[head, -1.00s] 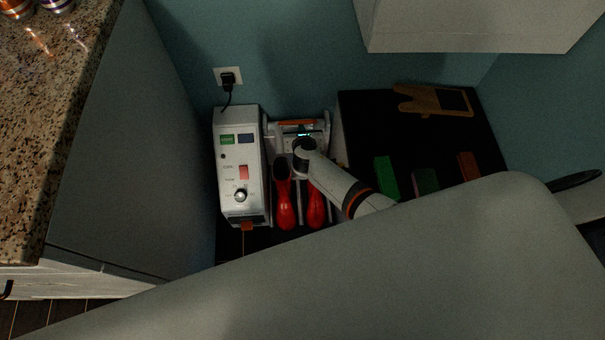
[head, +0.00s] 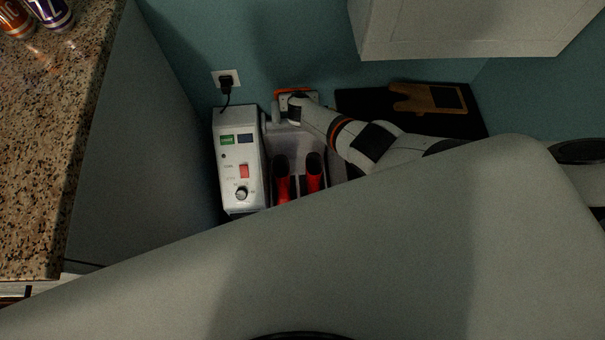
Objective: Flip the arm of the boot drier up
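The boot drier (head: 240,160) stands against the blue wall in the head view, with a white control box, a red switch and a round knob. Right of the box, two red-and-dark tubes (head: 314,179) stand in a grey bay; their lower ends are hidden. An orange-edged bar (head: 293,92) is at the back of the drier near the wall. My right arm comes in from the right, and its gripper (head: 296,108) is at this bar. Its fingers are too small and hidden to tell whether they are open or touching it. My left gripper is not in view.
A wall socket with a black plug (head: 226,84) is above the control box. A grey cabinet with a granite counter (head: 60,150) stands left, with cans on top. A white wall cabinet (head: 450,30) hangs above right. A wooden item (head: 425,98) lies on a dark surface.

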